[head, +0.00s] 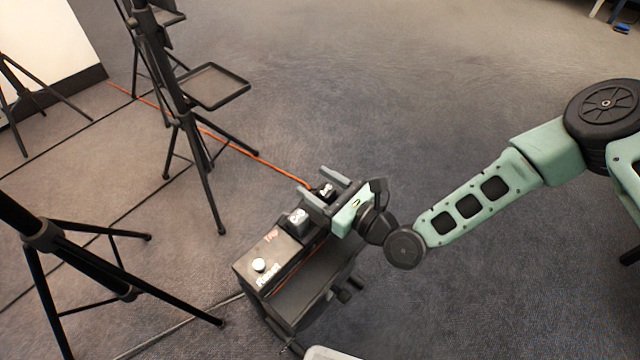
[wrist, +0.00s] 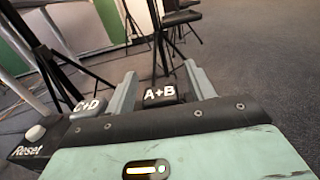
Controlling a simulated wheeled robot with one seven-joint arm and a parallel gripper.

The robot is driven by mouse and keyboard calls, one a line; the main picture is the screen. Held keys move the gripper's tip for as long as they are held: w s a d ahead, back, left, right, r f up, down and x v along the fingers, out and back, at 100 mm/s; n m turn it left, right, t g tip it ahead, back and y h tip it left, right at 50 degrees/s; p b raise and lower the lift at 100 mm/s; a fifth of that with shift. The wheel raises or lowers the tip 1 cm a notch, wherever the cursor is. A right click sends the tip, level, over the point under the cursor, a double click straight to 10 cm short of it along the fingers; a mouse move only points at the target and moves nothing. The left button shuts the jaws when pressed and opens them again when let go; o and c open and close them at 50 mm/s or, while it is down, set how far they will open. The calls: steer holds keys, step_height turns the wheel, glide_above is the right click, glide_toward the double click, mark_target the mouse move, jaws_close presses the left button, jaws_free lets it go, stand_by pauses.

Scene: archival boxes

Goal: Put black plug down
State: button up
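The black plug (head: 324,189), labelled A+B in the wrist view (wrist: 160,96), is at the far end of a black box (head: 248,270). An orange cable runs up to that end. My gripper (head: 323,184) is over this end, with one finger on each side of the plug. In the wrist view my gripper (wrist: 160,85) shows narrow gaps between both fingers and the plug, so it looks open around it. The plug's underside is hidden, so I cannot tell whether it touches the box.
A grey C+D plug (head: 297,218) and a white Reset button (head: 259,264) sit on the same box. Black tripod stands (head: 185,115) are to the left, one with a small tray (head: 212,86). The orange cable (head: 245,152) crosses the carpet.

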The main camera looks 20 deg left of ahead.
steer(key=shift+r, duration=0.25)
steer(key=p+v, duration=0.4)
steer(key=v, duration=0.8)
steer(key=shift+f, duration=0.15)
